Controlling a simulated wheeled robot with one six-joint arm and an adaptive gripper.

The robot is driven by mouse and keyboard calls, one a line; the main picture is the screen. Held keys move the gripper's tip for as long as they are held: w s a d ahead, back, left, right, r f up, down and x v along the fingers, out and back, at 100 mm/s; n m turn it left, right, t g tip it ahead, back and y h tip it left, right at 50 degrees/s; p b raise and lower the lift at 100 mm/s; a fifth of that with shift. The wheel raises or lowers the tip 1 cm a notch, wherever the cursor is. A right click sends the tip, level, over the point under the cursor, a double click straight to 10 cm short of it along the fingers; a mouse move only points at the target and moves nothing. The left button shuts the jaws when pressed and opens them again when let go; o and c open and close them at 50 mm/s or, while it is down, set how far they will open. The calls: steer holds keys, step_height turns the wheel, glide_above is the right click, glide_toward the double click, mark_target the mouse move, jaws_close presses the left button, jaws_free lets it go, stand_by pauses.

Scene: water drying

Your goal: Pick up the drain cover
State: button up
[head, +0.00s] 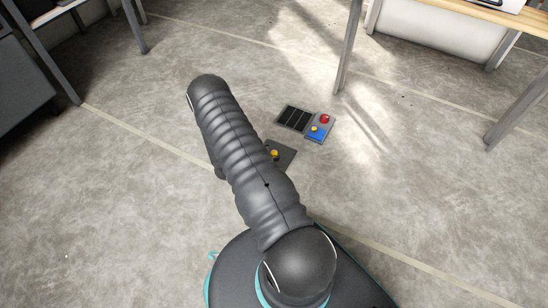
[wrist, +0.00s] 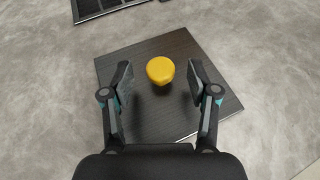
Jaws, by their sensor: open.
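The drain cover (wrist: 152,112) is a dark square plate with a yellow knob (wrist: 160,70) standing up from it. It lies flat on the floor. In the head view the drain cover (head: 285,157) is partly hidden behind my arm, with its yellow knob (head: 275,153) showing at the arm's edge. In the wrist view my gripper (wrist: 160,80) is open above the plate. Its two fingers stand on either side of the knob, with a gap on each side. I cannot tell whether the fingertips are level with the knob. My gripper is hidden in the head view.
A dark slotted grate (head: 294,117) lies on the floor beyond the cover. Table legs (head: 348,50) stand farther back.

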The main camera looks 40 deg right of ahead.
mark_target(287, 154)
steer(key=x, duration=0.2)
steer(key=shift+d+f, duration=0.2)
steer(key=shift+d, duration=0.1)
jaws_close()
steer(key=shift+r, duration=0.1)
